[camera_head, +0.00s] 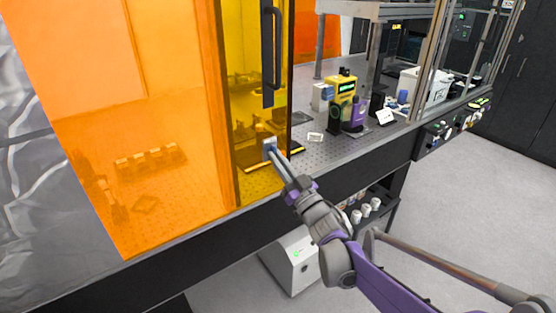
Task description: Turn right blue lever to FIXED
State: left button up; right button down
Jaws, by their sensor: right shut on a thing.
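My right gripper (271,152) reaches from the lower right to the front edge of the instrument table, beside the orange and yellow enclosure panels. Its long fingers are shut on a small blue-grey part, which looks like the right blue lever (269,143). The fingertips cover much of the lever, so its angle and any FIXED marking cannot be read. My left gripper is not in view.
A yellow panel with a dark vertical handle (268,55) stands just behind and above the gripper. A yellow device (341,88) and a purple device (357,115) stand further right on the perforated table (322,152). A white cabinet (292,262) is below.

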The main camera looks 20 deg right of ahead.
jog(key=c, duration=0.9)
grip_release()
jog(key=shift+c, duration=0.2)
jog(key=b+v, duration=0.1)
jog(key=v, duration=0.9)
jog(key=shift+s+d+f, duration=0.15)
jog(key=shift+s+f, duration=0.1)
jog(key=shift+s, duration=0.05)
